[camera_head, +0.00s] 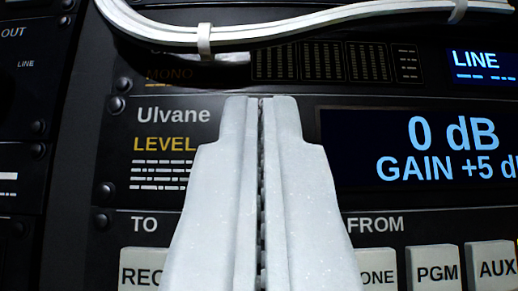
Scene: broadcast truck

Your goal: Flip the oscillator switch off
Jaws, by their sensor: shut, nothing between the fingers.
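My gripper (261,100) is shut and empty, with its two pale grey fingers pointing up in the middle of the view. It is in front of a dark rack panel (225,92) marked "Ulvane" and "LEVEL". I cannot tell whether the fingertips touch the panel. No switch labelled oscillator shows in this view. The gripper hides the middle of the panel and part of the lower row of buttons.
A blue-lit display (425,148) reads "0 dB" and "GAIN +5 d". Below are the buttons "REC" (142,270), "PGM" (437,272) and "AUX" (495,270). A white cable bundle (300,27) crosses the top. A smaller "LINE" display (483,65) is at upper right.

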